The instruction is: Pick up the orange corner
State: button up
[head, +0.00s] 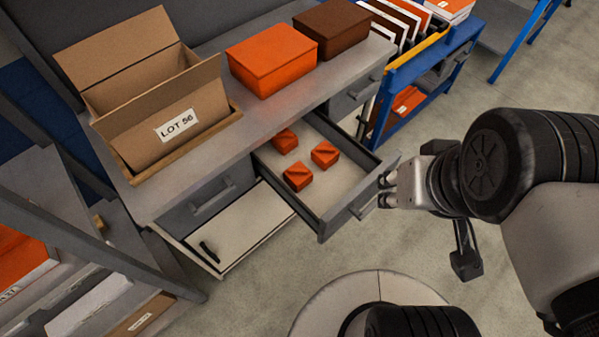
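Three small orange corner pieces lie in the open drawer (331,187): one at the back (286,141), one at the right (324,153) and one nearer the front (298,176). They sit apart, each with a dark groove or ridge on top. I cannot tell which one the task means. My gripper (386,190) is just outside the drawer's front right end, close to its handle. It is apart from all three pieces. Its finger opening is too small and unclear to read, and I cannot tell whether it touches the handle.
The drawer's raised walls surround the pieces. On the counter above stand an open cardboard box marked LOT 56 (178,125), an orange box (272,58) and a brown box (331,27). A blue-framed rack (405,72) stands at the back right.

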aim_at(298, 176)
jog(key=i+j+u, duration=0.35)
jog(key=j+u, duration=0.15)
jog(key=j, duration=0.2)
jog(key=i+j+u, duration=0.25)
jog(key=k+j, duration=0.05)
jog(key=j, duration=0.05)
